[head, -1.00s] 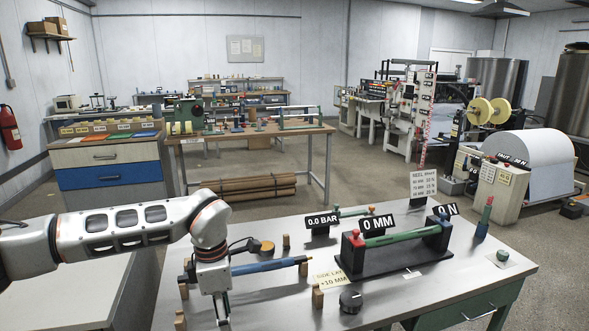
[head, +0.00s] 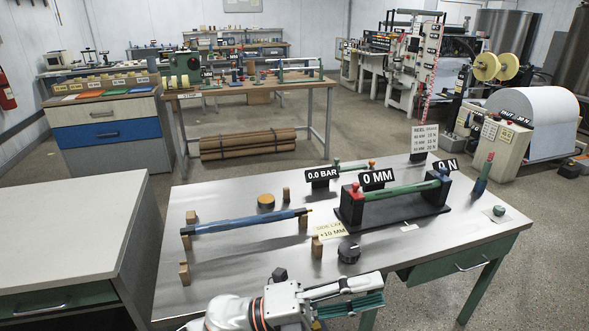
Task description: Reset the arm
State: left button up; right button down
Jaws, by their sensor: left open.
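My left arm comes in at the bottom edge, in front of the steel table (head: 240,262). Its left gripper (head: 372,298) points right past the table's front edge, with its jaws open and nothing seen held. Green shows between and behind its fingers. The lower part of this arm is cut off by the frame. A blue rod (head: 245,222) lies on small wooden blocks on the table, well apart from the gripper. My right gripper is not in view.
A black stand with a green roller (head: 400,192) stands at the table's right, with a black knob (head: 349,252) in front of it. A wooden block (head: 184,274) stands front left. A grey-topped cabinet (head: 65,225) is at left.

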pick_arm(q)
jog(key=w+a+f+n+t+y, duration=0.45)
jog(key=a+f+n+t, duration=0.2)
jog(key=n, duration=0.45)
jog(key=w+a+f+n+t+y, duration=0.3)
jog(key=a+f+n+t+y, duration=0.25)
jog(key=a+n+t, duration=0.4)
jog(key=s+a+f+n+g+y, duration=0.3)
jog(key=s+a+f+n, duration=0.3)
jog(key=f, duration=0.5)
jog(key=s+a+f+n+g+y, duration=0.3)
jog(key=s+a+f+n+y, duration=0.2)
jog(key=s+a+f, duration=0.3)
notch_tip(320, 180, down, 4)
jog(key=shift+s+a+f+n, duration=0.15)
jog(key=shift+a+n, duration=0.4)
jog(key=shift+a, duration=0.65)
